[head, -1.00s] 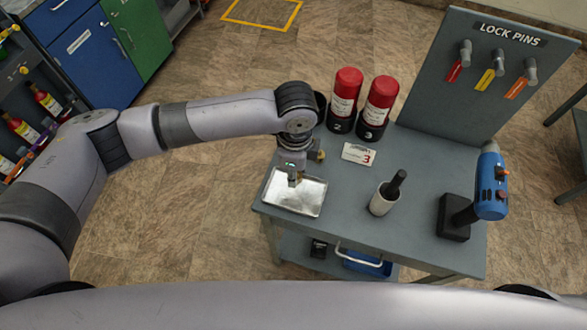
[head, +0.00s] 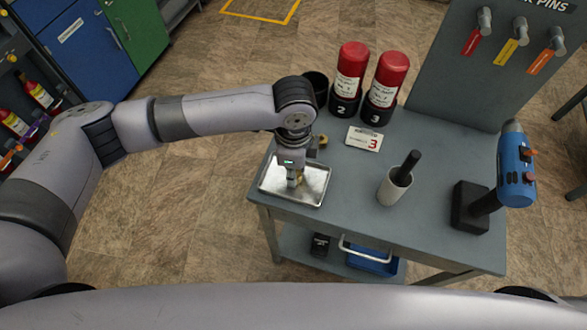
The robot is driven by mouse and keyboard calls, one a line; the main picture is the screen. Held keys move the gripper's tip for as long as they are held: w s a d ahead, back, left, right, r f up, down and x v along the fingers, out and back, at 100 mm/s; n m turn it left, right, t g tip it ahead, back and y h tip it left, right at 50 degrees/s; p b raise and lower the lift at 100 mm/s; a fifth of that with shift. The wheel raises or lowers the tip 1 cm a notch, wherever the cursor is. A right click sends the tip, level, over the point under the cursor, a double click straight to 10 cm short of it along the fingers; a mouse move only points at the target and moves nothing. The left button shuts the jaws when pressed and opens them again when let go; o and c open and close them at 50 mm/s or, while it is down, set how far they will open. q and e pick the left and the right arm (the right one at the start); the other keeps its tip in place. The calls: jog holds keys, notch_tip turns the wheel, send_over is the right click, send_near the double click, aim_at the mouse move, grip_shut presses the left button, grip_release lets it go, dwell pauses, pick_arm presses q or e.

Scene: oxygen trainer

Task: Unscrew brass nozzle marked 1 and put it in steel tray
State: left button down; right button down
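My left gripper (head: 293,180) points down over the steel tray (head: 315,199) at the table's left front corner. A small brass-coloured piece, seemingly the brass nozzle (head: 294,175), shows between its fingers, low over the tray floor. The fingers look closed on it; whether it touches the tray is unclear. No number is readable on it. Another small brass-coloured part (head: 322,141) shows just behind the wrist, partly hidden by it. The visible tray floor is otherwise bare. My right gripper is not in view.
Red cylinders stand in black holders marked 2 (head: 347,80) and 3 (head: 385,85). An empty-looking black holder (head: 316,86) is partly hidden by my arm. A card (head: 364,139), a white cup with a black handle (head: 396,184) and a blue tool (head: 515,170) on a stand occupy the table (head: 430,225).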

pick_arm(q)
jog(key=shift+f, duration=0.55)
dwell(0.4)
jog(key=c, duration=1.3)
grip_release()
notch_tip(320, 180, up, 12)
jog(key=shift+r, duration=0.1)
